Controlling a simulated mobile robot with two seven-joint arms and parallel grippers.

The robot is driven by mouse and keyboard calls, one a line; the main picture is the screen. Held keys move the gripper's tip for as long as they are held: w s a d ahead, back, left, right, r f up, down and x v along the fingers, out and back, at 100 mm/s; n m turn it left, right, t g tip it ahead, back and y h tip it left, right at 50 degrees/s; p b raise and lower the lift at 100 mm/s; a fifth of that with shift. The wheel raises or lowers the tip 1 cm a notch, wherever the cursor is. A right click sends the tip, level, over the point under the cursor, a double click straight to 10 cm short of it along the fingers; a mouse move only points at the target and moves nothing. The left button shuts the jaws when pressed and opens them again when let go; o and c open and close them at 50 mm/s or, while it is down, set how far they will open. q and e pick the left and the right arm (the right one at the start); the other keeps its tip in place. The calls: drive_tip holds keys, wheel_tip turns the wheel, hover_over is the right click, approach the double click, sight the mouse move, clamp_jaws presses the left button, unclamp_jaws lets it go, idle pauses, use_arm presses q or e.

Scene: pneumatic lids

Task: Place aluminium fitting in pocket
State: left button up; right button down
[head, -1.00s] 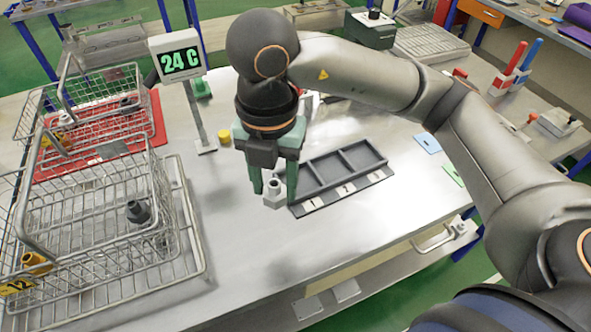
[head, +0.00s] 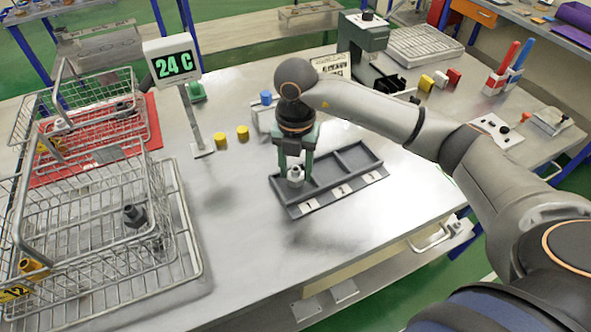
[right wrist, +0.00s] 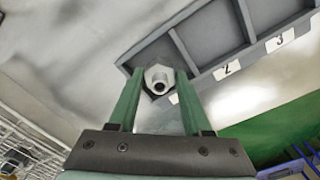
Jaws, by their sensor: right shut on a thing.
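The aluminium fitting (head: 296,175) is a light silver hex piece with a round hollow end. My right gripper (head: 295,170) points down and is shut on it. In the right wrist view, the fitting (right wrist: 158,80) sits between the two green fingers. The dark grey tray (head: 326,164) has three pockets in a row, labelled 1, 2 and 3 along its front edge. The fitting is over the leftmost pocket, by label 1 (head: 308,206). I cannot tell whether it touches the pocket floor. My left gripper is not in view.
Wire baskets (head: 100,240) holding dark and brass-coloured fittings stand at the left. Yellow cylinders (head: 242,132) and a blue-topped piece (head: 266,97) are behind the tray. The table in front of the tray is clear.

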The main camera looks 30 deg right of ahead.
sight(295, 168)
drive_tip(key=shift+f, duration=0.65)
drive_tip(key=c, duration=0.6)
unclamp_jaws()
drive_tip(key=shift+f, duration=0.15)
wheel_tip(295, 168, up, 12)
drive_tip(key=shift+r, duration=0.2)
